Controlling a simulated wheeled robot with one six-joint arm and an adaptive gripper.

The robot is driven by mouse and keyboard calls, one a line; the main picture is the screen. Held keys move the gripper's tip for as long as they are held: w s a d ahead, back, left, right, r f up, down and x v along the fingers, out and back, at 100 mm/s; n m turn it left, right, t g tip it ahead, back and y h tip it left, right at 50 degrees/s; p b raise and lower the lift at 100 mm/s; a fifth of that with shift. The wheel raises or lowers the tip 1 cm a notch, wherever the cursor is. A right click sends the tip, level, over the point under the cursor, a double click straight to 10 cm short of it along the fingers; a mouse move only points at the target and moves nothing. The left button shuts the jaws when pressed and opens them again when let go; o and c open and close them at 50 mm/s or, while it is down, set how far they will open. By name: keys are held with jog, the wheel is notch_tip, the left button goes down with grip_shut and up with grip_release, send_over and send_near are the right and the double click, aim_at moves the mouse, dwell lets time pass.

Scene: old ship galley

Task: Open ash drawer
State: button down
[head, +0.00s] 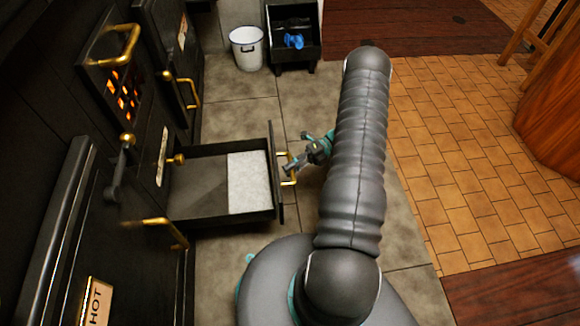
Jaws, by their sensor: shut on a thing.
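The ash drawer (190,187) is a black, shallow drawer pulled well out from the black stove at the left. A pale grey slab or layer of ash (249,182) covers the front part of its floor. The brass handle (290,181) stands on the drawer's front panel, facing right. My gripper (290,168) is at this handle, with its fingers shut on it. My arm reaches over from the lower right. The exact finger contact is small and partly hard to see.
The stove has a glowing grate door (123,92) and several brass handles. A white bucket (247,48) and a black bin (292,45) holding a blue thing stand at the back. Grey floor tiles (235,108) are clear behind the drawer. A wooden piece (555,120) stands at far right.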

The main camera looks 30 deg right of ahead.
jog(key=shift+w+d, duration=0.2)
jog(key=c, duration=1.3)
grip_release()
jog(key=shift+o, duration=0.8)
jog(key=shift+s, duration=0.15)
jog(key=d+r, duration=0.2)
jog(key=d, duration=0.9)
jog(key=shift+w+d, duration=0.3)
jog(key=shift+d, duration=0.05)
jog(key=shift+r, duration=0.1)
